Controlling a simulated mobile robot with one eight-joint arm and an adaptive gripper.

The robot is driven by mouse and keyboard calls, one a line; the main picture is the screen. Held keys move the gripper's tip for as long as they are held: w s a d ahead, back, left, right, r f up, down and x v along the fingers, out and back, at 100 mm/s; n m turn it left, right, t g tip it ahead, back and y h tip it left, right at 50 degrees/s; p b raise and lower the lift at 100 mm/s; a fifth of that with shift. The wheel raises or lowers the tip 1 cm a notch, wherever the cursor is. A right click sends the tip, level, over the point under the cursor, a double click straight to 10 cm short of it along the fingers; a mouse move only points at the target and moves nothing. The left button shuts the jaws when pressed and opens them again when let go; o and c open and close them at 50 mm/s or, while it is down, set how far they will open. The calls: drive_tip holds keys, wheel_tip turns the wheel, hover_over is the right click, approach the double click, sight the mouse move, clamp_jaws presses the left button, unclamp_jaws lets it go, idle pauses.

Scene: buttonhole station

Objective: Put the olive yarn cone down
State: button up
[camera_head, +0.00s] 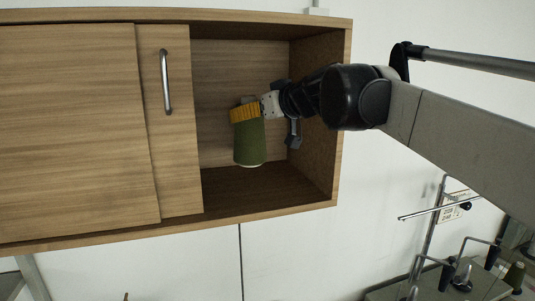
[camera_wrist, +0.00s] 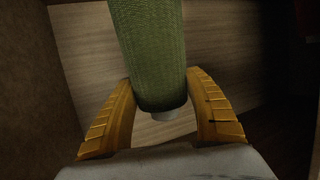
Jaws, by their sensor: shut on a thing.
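The olive yarn cone (camera_head: 250,145) is inside the open right part of a wooden wall cabinet (camera_head: 270,217). My gripper (camera_head: 245,114), with yellow fingers, is shut around the cone's upper, narrower end. The cone is nearly upright, wide end down. I cannot tell whether its base touches the cabinet floor (camera_head: 270,190). In the wrist view the cone (camera_wrist: 150,45) runs up from between the two yellow fingers (camera_wrist: 160,88), and its pale core end shows near the palm. The cone's wide end is out of that view.
A sliding door (camera_head: 80,130) and a handled door panel (camera_head: 175,120) cover the cabinet's left part. The cabinet's right wall (camera_head: 318,115) is close beside my wrist. Bare floor shows in front of the cone.

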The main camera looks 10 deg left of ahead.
sight(259, 139)
drive_tip(key=shift+s+d+f, duration=0.4)
drive_tip(key=shift+d+f, duration=0.15)
drive_tip(key=shift+f, duration=0.25)
wheel_tip(259, 139, down, 4)
drive_tip(key=shift+w+a+f+p, duration=0.15)
drive_tip(key=shift+f+p, duration=0.1)
drive_tip(key=shift+p, duration=0.15)
drive_tip(key=shift+a+f, duration=0.15)
drive_tip(key=shift+f, duration=0.05)
drive_tip(key=o, duration=1.4)
drive_tip(key=shift+w, duration=0.1)
drive_tip(key=shift+r, duration=0.1)
